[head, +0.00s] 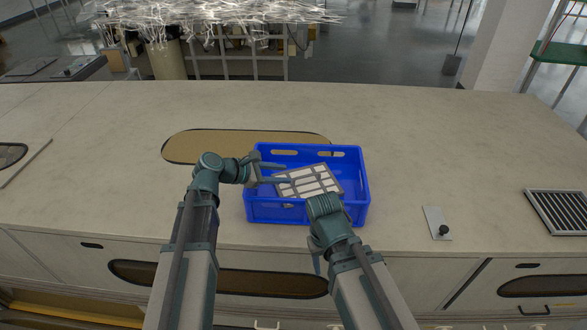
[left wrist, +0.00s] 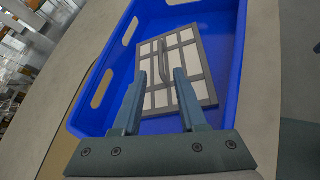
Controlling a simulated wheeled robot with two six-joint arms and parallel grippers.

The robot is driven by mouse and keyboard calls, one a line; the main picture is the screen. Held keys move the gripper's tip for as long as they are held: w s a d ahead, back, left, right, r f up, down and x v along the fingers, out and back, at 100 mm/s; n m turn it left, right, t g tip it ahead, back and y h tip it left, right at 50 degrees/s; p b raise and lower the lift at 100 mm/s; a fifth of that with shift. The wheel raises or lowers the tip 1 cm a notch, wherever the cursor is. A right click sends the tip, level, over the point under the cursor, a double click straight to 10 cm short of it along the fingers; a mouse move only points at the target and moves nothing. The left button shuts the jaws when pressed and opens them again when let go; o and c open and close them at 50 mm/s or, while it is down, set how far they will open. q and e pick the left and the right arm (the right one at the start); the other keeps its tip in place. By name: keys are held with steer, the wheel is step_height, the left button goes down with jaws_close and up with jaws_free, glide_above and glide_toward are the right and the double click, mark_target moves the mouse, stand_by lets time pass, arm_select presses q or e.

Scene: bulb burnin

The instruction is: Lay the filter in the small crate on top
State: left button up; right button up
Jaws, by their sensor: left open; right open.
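The filter (head: 318,178), a flat white panel with a grey grid frame and a handle, lies in the blue crate (head: 350,207). In the left wrist view the filter (left wrist: 187,55) sits turned slightly against the crate walls (left wrist: 112,60). My left gripper (head: 288,173) is open at the crate's left side, its fingers reaching over the filter's left part. In the left wrist view the open fingers (left wrist: 165,82) overlap the filter's near part; I cannot tell whether they touch it. My right gripper (head: 316,258) hangs at the crate's front, by the counter edge, its fingers partly hidden by my arm.
An oval brown recess (head: 200,146) lies behind and left of the crate. A small plate with a black knob (head: 443,230) and a dark slatted grille (head: 560,211) are at the right. The counter (head: 430,140) is clear behind and right of the crate.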

arm_select(q)
steer(key=shift+p+v, duration=0.45)
steer(key=shift+v, duration=1.05)
arm_select(e)
steer(key=shift+r, duration=0.7)
